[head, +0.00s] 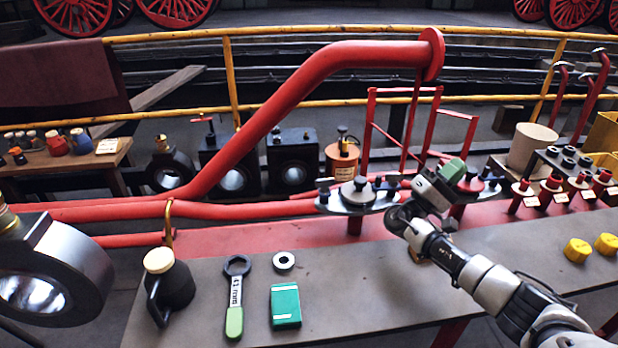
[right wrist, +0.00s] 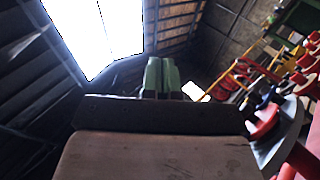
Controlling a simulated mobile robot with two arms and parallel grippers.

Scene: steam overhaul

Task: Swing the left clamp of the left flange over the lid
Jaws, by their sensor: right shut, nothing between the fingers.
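The left flange (head: 345,208) is a grey plate on a red post at the middle of the bench, in the head view. A dark round lid (head: 357,194) with a knob sits on it. The left clamp (head: 324,190) is a small dark piece at the flange's left end; whether it reaches over the lid is too small to tell. My right gripper (head: 455,171), with green fingers, is right of this flange, near the right flange (head: 480,186), and holds nothing. Its shut fingers (right wrist: 162,75) show in the right wrist view, with a flange edge at right. My left gripper is not in view.
Red pipes (head: 300,90) rise behind the bench. A wrench (head: 235,297), a green box (head: 285,305), a ring (head: 284,261) and an oil can (head: 170,287) lie or stand at front left. Red valves (head: 550,190) and yellow caps (head: 577,250) are at right.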

